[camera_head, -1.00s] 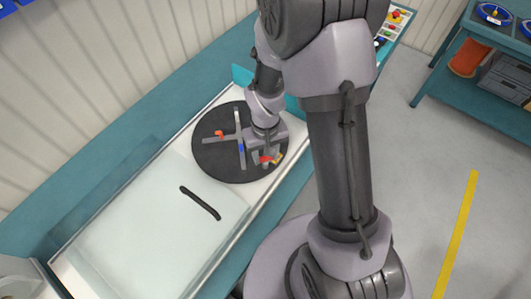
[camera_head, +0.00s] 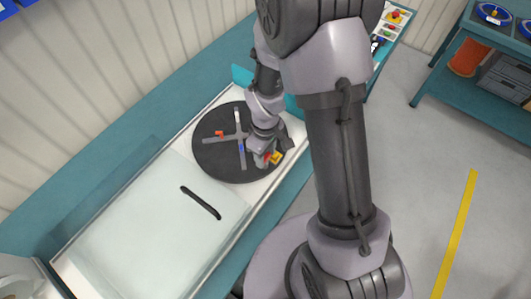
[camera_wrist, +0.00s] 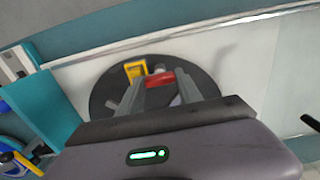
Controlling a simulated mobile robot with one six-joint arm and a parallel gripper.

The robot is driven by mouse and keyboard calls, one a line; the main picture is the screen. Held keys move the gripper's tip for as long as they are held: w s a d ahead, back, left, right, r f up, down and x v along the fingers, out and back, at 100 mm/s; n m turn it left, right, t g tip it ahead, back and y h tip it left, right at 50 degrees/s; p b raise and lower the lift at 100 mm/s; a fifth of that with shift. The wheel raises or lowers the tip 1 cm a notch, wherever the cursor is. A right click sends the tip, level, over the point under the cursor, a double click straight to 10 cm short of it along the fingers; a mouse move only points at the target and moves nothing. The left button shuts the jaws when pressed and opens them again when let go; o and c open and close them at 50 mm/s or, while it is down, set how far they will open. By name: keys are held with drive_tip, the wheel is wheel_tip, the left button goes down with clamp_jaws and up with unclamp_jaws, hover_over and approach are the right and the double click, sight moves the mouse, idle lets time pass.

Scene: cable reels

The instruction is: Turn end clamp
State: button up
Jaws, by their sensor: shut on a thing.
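A round dark disc (camera_head: 212,163) with a grey cross on it lies on the white bench top. On its near right side is a clamp with a red part (camera_wrist: 160,79) and a yellow part (camera_wrist: 135,70); the yellow part also shows in the head view (camera_head: 276,157). My gripper (camera_wrist: 161,84) is over this clamp, its two fingers on either side of the red part and shut on it. My gripper and wrist hide part of the clamp in the head view.
The disc also carries an orange-red piece (camera_head: 220,134) and a blue piece (camera_head: 241,148). A translucent cover (camera_head: 140,225) with a black handle (camera_head: 200,203) lies left of the disc. A teal shelf unit (camera_head: 470,65) stands at the right, past open floor.

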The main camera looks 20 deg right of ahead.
idle(0.4)
drive_tip(key=o, duration=1.4)
drive_tip(key=shift+r, duration=0.1)
wheel_tip(320, 180, up, 17)
drive_tip(key=p, duration=0.5)
drive_tip(key=shift+r, duration=0.15)
